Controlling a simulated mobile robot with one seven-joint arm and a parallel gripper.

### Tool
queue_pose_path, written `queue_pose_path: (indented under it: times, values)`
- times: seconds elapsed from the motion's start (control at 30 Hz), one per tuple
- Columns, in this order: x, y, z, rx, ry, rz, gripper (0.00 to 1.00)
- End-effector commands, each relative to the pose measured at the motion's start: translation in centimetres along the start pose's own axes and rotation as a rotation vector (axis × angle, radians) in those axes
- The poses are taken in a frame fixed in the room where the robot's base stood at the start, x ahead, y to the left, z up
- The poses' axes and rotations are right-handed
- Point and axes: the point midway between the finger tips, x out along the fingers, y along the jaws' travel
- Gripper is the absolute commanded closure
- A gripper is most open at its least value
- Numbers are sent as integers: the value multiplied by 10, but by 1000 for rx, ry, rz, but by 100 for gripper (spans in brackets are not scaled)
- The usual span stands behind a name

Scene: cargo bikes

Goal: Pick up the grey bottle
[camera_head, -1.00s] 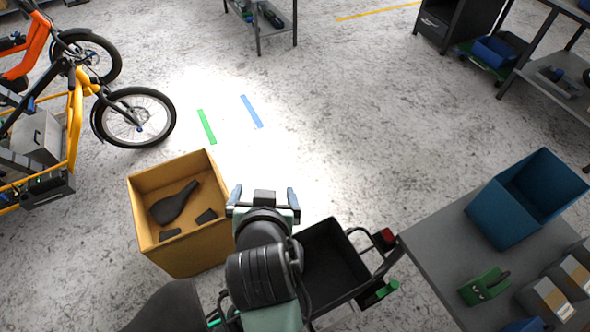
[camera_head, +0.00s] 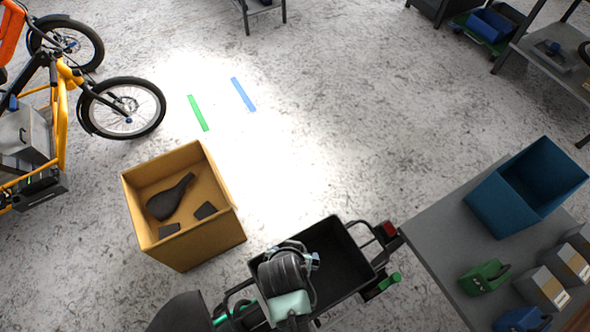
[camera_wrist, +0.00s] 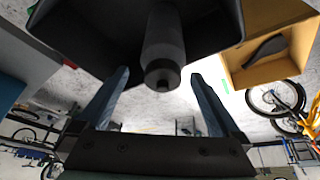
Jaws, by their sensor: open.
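The grey bottle (camera_wrist: 163,38) shows in the wrist view, its black cap (camera_wrist: 163,75) toward me and its body running up into a dark box. My gripper (camera_wrist: 160,74) is open, one finger on each side of the cap end, with visible gaps; it is not closed on the bottle. In the head view my gripper (camera_head: 314,261) is over the black cargo box (camera_head: 345,262) of a bike. I cannot make out the bottle in the head view; my arm covers part of the box.
A cardboard box (camera_head: 225,225) with a bike saddle (camera_head: 168,198) stands left of the cargo box. A grey table (camera_head: 430,235) with a blue bin (camera_head: 495,208) and a green item (camera_head: 484,277) is at the right.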

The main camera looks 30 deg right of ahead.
Motion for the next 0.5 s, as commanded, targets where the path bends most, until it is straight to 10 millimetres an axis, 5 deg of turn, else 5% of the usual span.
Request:
queue_pose_path:
  times: [0.5]
  values:
    - [49, -4, 5, 1, 1, 0, 0]
